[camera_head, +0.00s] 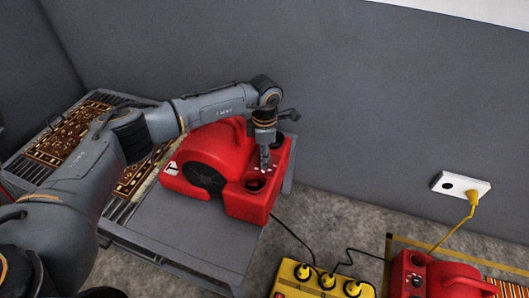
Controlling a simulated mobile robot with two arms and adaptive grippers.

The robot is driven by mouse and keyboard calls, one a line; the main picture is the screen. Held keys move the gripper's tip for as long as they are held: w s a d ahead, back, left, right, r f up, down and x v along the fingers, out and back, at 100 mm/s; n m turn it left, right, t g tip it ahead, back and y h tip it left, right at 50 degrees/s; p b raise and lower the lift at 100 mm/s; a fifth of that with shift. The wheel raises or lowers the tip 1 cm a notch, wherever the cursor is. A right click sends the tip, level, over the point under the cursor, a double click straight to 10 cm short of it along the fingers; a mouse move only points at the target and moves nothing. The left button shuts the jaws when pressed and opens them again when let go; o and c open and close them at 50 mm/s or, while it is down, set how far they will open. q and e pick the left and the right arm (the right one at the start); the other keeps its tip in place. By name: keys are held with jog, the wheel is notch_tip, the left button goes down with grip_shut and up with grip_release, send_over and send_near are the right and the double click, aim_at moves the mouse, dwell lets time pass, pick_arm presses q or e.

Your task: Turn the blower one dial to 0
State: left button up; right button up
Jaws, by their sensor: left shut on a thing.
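A red blower (233,163) with a black round side grille (204,177) stands on the grey slatted table. My left gripper (265,164) points down onto the blower's top panel and is shut at a spot with small white marks around it. The dial there is hidden by the fingers, so its setting cannot be read. A dark round fitting (256,185) shows on the panel just in front of the fingers. My right gripper is not in view.
Patterned brown rugs (78,132) lie on the slatted table (185,232). A yellow power box (312,281) with black cables sits on the floor. A second red blower (437,277) stands at the lower right. A white wall socket (460,186) holds a yellow plug. The grey wall is close behind.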

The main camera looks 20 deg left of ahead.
pick_arm(q)
jog(key=n+p, duration=0.2)
jog(key=n, duration=0.5)
jog(key=shift+r+p, duration=0.1)
jog(key=shift+p, duration=0.25)
jog(key=shift+n, duration=1)
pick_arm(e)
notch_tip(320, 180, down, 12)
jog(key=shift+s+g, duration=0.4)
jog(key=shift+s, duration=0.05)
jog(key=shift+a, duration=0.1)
pick_arm(q)
jog(key=o, duration=1.1)
jog(key=shift+o, duration=0.2)
notch_tip(320, 180, up, 12)
